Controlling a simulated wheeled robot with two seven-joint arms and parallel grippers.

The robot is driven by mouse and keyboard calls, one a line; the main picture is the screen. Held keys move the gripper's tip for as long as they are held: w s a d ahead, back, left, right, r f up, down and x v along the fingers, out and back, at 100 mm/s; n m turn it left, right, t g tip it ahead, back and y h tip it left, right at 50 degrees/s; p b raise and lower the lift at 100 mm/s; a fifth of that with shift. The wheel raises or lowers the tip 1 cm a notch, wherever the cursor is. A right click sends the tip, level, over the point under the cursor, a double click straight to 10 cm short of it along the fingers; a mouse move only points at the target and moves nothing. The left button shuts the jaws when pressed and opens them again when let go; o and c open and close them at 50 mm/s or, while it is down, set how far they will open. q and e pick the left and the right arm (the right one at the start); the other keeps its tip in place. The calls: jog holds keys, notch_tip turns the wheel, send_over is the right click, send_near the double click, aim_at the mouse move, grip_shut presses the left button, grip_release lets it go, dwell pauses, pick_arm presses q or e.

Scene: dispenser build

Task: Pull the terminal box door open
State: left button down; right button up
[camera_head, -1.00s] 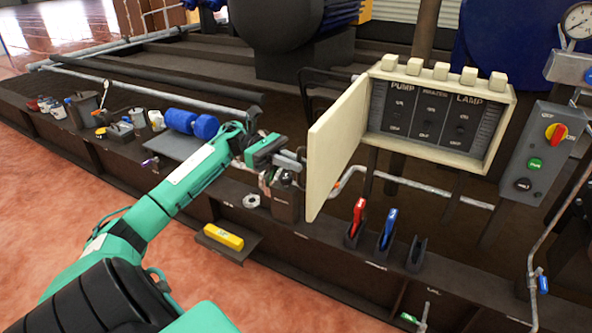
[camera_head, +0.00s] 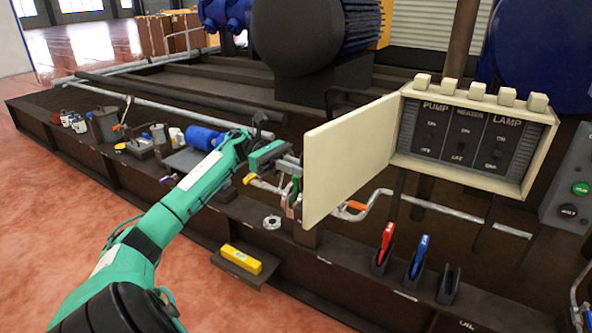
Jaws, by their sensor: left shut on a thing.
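The cream terminal box (camera_head: 533,170) stands at the right on posts, its front uncovered. Inside is a dark panel with switches marked PUMP, HEATER and LAMP. Its cream door (camera_head: 350,160) stands well open, swung out to the left from the box's left side, with one broad face towards me. My left gripper (camera_head: 292,163) is at the door's free left edge, shut on the door's handle side. The fingertips and the handle are mostly hidden behind the door. My right gripper is not in view.
Red (camera_head: 386,243) and blue (camera_head: 419,257) handled tools stand in holders below the box. A yellow block (camera_head: 241,259) lies on a low front ledge. A bent pipe (camera_head: 440,208) runs behind the door. A grey button box (camera_head: 572,190) is at the right edge.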

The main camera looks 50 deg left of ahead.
pick_arm(q)
jog(key=shift+w+r, duration=0.15)
jog(key=c, duration=1.7)
grip_release()
jog(key=shift+o, duration=1)
jog(key=shift+w+d, duration=0.15)
jog(key=shift+w, duration=0.1)
jog(key=shift+s, duration=0.1)
jog(key=s+a+p, duration=0.1)
jog(key=s+a, duration=0.1)
jog(key=a, duration=1.1)
jog(key=shift+a, duration=0.4)
